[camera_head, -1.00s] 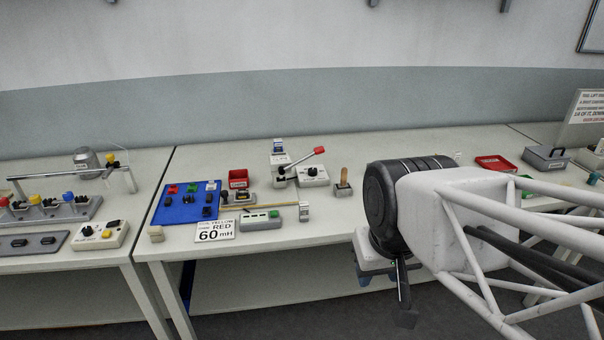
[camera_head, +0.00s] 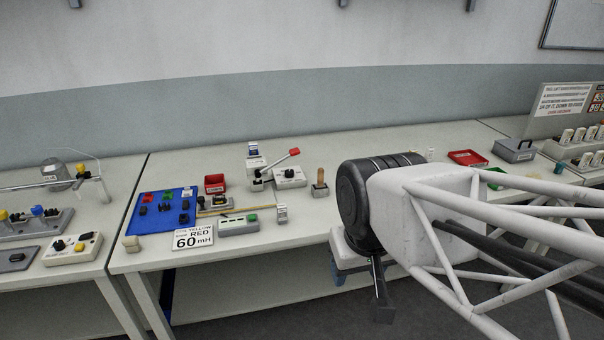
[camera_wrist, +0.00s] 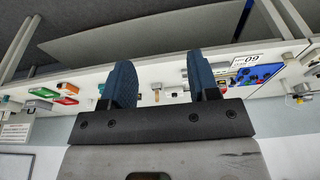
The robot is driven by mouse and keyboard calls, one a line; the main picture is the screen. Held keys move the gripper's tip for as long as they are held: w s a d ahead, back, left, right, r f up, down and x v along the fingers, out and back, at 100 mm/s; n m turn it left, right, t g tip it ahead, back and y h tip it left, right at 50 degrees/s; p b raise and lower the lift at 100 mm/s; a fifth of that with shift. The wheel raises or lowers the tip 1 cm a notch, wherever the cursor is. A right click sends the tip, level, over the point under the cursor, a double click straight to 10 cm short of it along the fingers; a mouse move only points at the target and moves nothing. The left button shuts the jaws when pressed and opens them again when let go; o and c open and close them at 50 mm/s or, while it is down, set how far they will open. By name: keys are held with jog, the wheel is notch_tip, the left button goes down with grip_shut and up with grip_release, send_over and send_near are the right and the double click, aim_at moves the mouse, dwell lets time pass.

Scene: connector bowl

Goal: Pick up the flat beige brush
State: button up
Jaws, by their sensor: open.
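A small upright piece with a tan, wooden-looking top (camera_head: 320,177) stands in a grey base on the table, left of my arm in the head view. It may be the beige brush, but I cannot tell for sure at this size. A similar tan piece (camera_wrist: 157,96) shows between the fingers in the wrist view, well beyond them. My gripper (camera_wrist: 160,62) is open and empty, with two blue fingers apart. In the head view my gripper (camera_head: 344,270) hangs low at the table's front edge, partly hidden by my arm.
A blue mat (camera_head: 163,220) with several small parts, a number sign (camera_head: 193,239), a red bin (camera_head: 215,183) and a red-knobbed lever (camera_head: 293,152) stand to the left. A beige block (camera_head: 131,243) sits at the front left. A red tray (camera_head: 467,158) and grey box (camera_head: 514,150) are right.

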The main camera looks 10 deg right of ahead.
jog(key=shift+w, duration=0.1)
jog(key=w+d+r+n, duration=0.1)
jog(key=w+r+n, duration=0.15)
jog(key=w, duration=0.55)
jog(key=w+d+r+n, duration=0.1)
jog(key=w+n, duration=0.2)
jog(key=w, duration=0.5)
jog(key=n+g, duration=0.3)
jog(key=n, duration=1.1)
send_over(320, 169)
notch_tip(320, 169, down, 16)
jog(key=shift+r, duration=0.1)
jog(key=shift+w+f+n, duration=0.25)
jog(key=shift+f, duration=0.1)
jog(key=shift+f, duration=1.25)
jog(key=shift+d, duration=0.1)
